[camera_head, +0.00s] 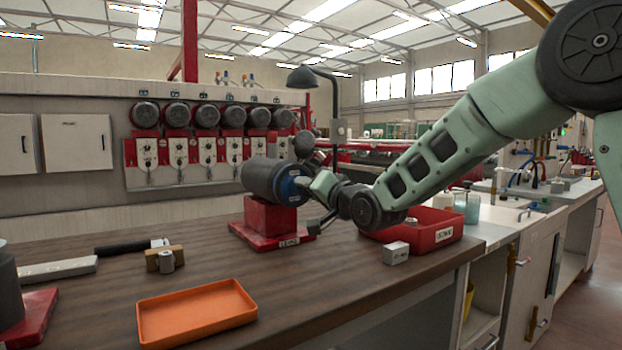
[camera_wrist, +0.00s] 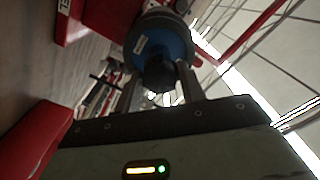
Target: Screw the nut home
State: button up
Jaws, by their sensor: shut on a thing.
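A grey cylindrical motor-like unit (camera_head: 262,179) with a blue end face (camera_head: 289,186) lies on a red stand (camera_head: 268,216) on the bench. The blue end also shows in the wrist view (camera_wrist: 150,42). My gripper (camera_head: 303,183) is at this blue end, reaching in from the right. In the wrist view my gripper (camera_wrist: 158,86) has its two fingers on either side of a dark nut (camera_wrist: 160,75) at the centre of the blue face. It is shut on the nut. The nut's thread and seating are hidden, and I cannot tell how deep it sits.
An orange tray (camera_head: 197,312) lies at the bench front. A red bin (camera_head: 432,236) and a small light block (camera_head: 396,253) stand right of the stand. A brown block with a metal piece (camera_head: 165,260) and a black-handled tool (camera_head: 122,247) lie left. The middle bench is clear.

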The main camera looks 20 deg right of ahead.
jog(key=m+p, duration=0.2)
jog(key=m, duration=0.4)
jog(key=shift+f+m+p, duration=0.1)
jog(key=shift+m+p, duration=0.2)
jog(key=o, duration=0.9)
